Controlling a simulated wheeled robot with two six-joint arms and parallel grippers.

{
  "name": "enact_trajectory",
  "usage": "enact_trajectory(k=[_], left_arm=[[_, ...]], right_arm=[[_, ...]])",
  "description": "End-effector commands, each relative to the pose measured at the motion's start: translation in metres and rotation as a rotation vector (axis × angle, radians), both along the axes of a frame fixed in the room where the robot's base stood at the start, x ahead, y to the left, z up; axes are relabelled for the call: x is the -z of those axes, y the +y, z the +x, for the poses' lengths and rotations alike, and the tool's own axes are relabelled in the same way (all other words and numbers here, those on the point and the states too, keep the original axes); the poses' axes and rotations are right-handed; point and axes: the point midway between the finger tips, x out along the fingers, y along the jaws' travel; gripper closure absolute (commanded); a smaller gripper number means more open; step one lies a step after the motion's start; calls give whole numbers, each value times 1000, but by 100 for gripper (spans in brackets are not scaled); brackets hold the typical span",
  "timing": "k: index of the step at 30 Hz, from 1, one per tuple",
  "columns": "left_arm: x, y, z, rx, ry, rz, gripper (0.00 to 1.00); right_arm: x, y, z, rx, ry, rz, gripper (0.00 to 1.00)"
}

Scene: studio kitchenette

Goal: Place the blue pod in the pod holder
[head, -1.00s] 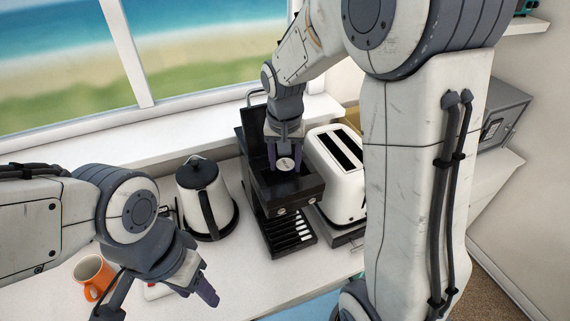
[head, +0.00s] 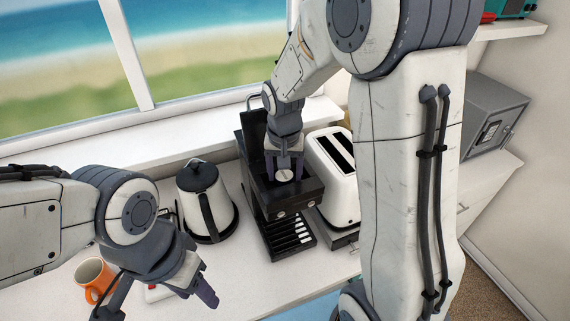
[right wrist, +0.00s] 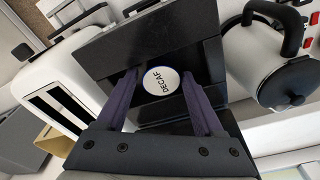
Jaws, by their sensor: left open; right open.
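The pod (right wrist: 161,80), with a white lid reading DECAF and a thin blue rim, sits in the pod holder (head: 314,187) of the black coffee machine (head: 251,180). It also shows in the head view (head: 284,175). My right gripper (head: 284,179) points down over the holder. In the right wrist view its fingers (right wrist: 159,77) are open, one on each side of the pod, with gaps visible beside the lid. How deep the pod sits is hidden. My left gripper (head: 158,302) is open and empty over the counter at the lower left.
A kettle (head: 205,205) stands left of the coffee machine and a white toaster (head: 333,190) right of it. An orange mug (head: 95,275) is beside my left gripper. The counter (head: 235,275) in front of the kettle is clear.

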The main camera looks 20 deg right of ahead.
Motion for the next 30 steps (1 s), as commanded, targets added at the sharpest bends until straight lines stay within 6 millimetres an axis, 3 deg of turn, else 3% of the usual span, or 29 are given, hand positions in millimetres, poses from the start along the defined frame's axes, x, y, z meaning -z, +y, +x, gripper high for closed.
enact_trajectory(k=[18,26,28,30], left_arm=[[18,0,0,-3,0,0,50],[19,0,0,-3,0,0,50],[19,0,0,-3,0,0,50],[19,0,0,-3,0,0,50]], right_arm=[[-109,6,-11,-1,-4,0,31],[-121,7,-13,-2,0,0,31],[-119,15,-18,-34,3,3,31],[-113,37,-33,-129,9,11,31]])
